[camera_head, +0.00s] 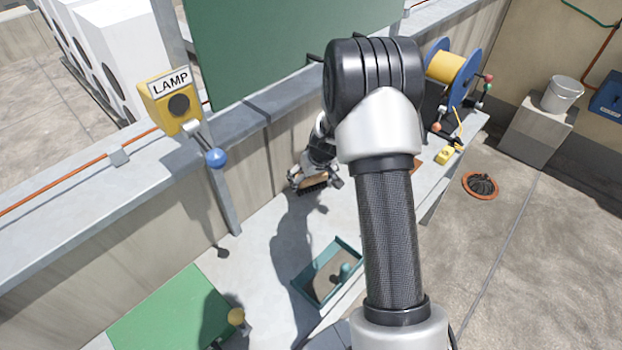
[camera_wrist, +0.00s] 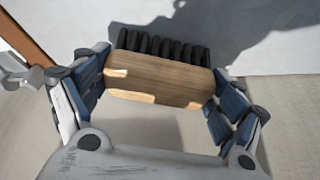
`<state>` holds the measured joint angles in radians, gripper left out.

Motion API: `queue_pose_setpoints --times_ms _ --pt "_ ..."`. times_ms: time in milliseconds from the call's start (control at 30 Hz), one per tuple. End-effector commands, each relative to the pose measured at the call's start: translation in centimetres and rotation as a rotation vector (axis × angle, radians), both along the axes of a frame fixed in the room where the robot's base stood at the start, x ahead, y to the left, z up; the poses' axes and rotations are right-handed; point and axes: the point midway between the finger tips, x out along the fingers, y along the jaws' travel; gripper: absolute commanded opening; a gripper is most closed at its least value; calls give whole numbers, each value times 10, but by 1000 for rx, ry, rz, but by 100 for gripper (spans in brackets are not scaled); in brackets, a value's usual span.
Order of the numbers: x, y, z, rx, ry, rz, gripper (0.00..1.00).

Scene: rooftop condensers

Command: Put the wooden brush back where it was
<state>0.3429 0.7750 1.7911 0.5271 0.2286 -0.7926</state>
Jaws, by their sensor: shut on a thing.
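The wooden brush (camera_wrist: 160,80) has a brown wooden back and a row of black bristles. In the wrist view it lies across between the two fingers of my gripper (camera_wrist: 157,84), which is shut on its ends. In the head view my gripper (camera_head: 314,180) holds the brush (camera_head: 312,185) near the low wall, over the grey bench, bristles toward the bench. My arm partly covers the right part of the bench. I cannot tell whether the bristles touch the surface.
A teal tray (camera_head: 299,285) stands on the bench in front of my gripper. A green mat (camera_head: 165,315) lies at the lower left. A yellow lamp box (camera_head: 170,101) with a blue-knobbed lever (camera_head: 216,158) is at the wall. A cable reel (camera_head: 446,68) stands at the back right.

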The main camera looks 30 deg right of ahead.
Motion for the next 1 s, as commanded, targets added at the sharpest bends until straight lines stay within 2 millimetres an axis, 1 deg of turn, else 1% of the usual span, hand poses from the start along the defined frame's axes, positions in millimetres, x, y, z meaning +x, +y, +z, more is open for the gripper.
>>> queue_pose_setpoints --times_ms 100,267,300,467,867,967,1000 --pt "0 0 1 0 -1 0 65" --pt "0 0 -4 0 0 -1 65" --pt "0 0 -3 0 0 -1 90" --pt "0 0 -2 0 0 -1 100" --pt "0 0 -1 0 0 -1 100" --pt "-1 0 4 0 1 0 100" --pt "-3 0 10 -1 -2 0 100"
